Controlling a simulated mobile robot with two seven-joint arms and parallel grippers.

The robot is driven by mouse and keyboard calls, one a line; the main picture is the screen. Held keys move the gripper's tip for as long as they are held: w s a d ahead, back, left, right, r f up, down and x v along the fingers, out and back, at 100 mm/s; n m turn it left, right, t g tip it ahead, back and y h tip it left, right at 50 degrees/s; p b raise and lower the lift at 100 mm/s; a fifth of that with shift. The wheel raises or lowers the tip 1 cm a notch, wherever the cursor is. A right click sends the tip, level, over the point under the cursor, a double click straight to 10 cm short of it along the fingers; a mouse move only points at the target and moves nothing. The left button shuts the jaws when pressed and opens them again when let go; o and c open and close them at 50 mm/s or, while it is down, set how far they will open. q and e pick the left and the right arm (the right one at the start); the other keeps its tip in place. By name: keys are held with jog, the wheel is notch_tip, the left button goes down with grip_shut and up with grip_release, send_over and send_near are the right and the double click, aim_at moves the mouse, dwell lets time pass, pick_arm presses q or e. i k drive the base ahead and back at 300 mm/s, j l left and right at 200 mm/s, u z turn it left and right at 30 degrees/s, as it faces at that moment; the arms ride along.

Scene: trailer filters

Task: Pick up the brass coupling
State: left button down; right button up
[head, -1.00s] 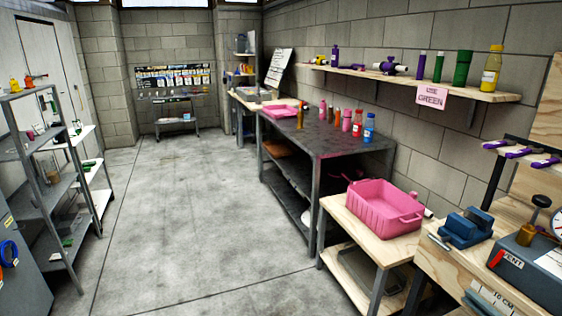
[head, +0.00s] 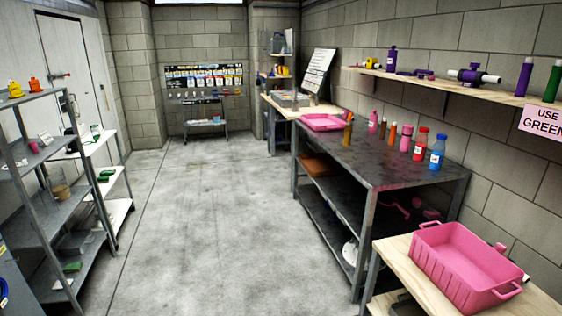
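I cannot make out a brass coupling for certain in the head view. Small brownish-orange upright items stand on the dark workbench (head: 390,170): one brown item (head: 348,132) toward its far part and one orange item (head: 392,137) nearer the wall. They are too small to identify. A small yellow and purple fitting (head: 369,63) sits at the far end of the wall shelf. Neither of my grippers shows in the view.
A pink bin (head: 466,262) stands on the wooden table at lower right. A pink tray (head: 322,122) lies at the workbench's far end. Grey shelving (head: 45,205) stands left. The concrete floor (head: 215,200) between is clear. A "USE GREEN" sign (head: 545,121) hangs right.

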aim_at(347, 139)
jog(key=i+z, duration=0.35)
jog(key=i, duration=0.6)
jog(key=i+j+z, duration=0.15)
jog(key=i+z, duration=0.2)
jog(key=i, duration=0.6)
